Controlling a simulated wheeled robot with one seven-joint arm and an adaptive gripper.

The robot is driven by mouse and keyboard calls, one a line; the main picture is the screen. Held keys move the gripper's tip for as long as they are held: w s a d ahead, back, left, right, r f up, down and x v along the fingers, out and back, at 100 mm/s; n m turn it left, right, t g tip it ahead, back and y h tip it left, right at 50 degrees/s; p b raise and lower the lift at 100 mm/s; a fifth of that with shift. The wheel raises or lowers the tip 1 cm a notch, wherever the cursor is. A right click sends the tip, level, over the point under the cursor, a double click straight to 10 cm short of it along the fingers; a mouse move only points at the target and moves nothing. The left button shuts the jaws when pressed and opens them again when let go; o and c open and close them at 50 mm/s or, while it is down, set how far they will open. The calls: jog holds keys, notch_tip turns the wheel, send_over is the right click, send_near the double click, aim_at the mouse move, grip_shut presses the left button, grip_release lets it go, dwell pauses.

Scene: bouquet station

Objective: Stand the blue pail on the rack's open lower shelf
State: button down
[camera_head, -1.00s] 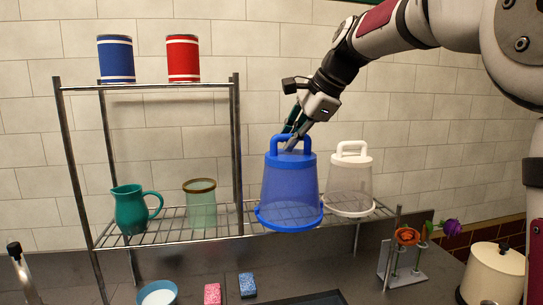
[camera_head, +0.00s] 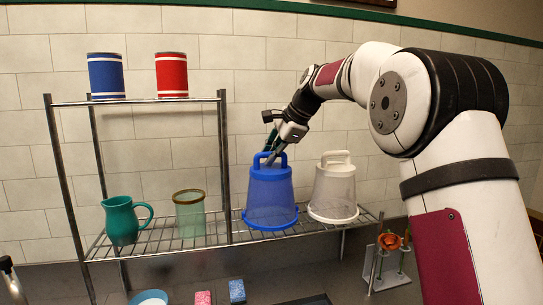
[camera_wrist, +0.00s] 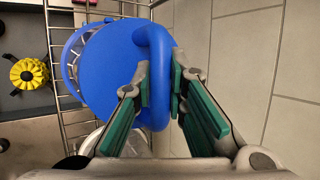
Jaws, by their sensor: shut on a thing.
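The blue pail (camera_head: 270,200) is wide at its base and narrower at the top, with a loop handle. My gripper (camera_head: 272,157) is shut on the handle from above. In the wrist view the blue pail (camera_wrist: 105,60) has its top towards me, and my gripper (camera_wrist: 160,88) has a finger on each side of the handle. The wires show beside it.
A white pail (camera_head: 333,190) stands close on the right. A teal jug (camera_head: 122,222) and a green glass (camera_head: 189,215) stand left, past a rack post (camera_head: 224,170). Blue (camera_head: 106,76) and red (camera_head: 172,75) canisters stand on the top shelf. A flower holder (camera_head: 390,265) is at lower right.

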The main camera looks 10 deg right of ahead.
jog(key=shift+f, duration=0.35)
jog(key=c, duration=1.6)
grip_release()
jog(key=shift+f, duration=0.15)
